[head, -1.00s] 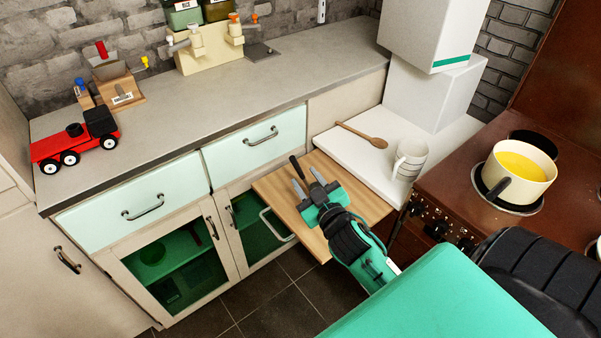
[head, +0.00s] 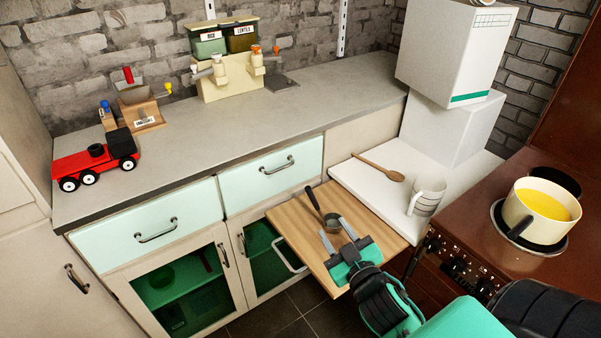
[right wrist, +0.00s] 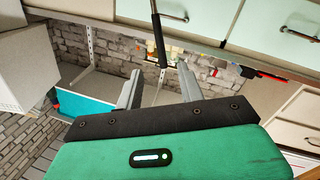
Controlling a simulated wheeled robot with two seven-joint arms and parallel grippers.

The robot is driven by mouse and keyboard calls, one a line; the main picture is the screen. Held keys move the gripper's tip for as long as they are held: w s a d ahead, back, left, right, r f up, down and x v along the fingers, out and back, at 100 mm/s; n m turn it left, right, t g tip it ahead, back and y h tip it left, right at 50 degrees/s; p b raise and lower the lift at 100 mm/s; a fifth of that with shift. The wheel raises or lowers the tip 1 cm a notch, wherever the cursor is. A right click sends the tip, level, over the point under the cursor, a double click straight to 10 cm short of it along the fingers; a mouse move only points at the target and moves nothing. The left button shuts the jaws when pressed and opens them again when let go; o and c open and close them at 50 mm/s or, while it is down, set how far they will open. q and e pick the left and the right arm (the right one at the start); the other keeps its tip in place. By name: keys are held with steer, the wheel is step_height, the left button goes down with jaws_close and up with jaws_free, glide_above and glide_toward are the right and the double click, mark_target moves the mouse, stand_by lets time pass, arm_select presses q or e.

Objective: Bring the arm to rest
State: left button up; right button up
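My right gripper (head: 336,236) is over the wooden pull-out board (head: 300,240), its fingers apart and pointing away toward the cabinets. A ladle (head: 316,202) with a dark handle and a small metal bowl is at the board, its bowl just beyond the fingertips. In the right wrist view the open fingers (right wrist: 160,78) hold nothing; the ladle's black handle (right wrist: 157,35) shows beyond the gap between them. Whether a fingertip touches the ladle's bowl I cannot tell. My left gripper is not in view.
A white surface with a wooden spoon (head: 378,168) and a mug (head: 427,195) lies right of the board. The stove (head: 470,225) carries a pot (head: 541,213) of yellow liquid. A red truck (head: 92,165) and dispensers (head: 225,78) stand on the counter (head: 190,140). White boxes (head: 455,50) are stacked behind.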

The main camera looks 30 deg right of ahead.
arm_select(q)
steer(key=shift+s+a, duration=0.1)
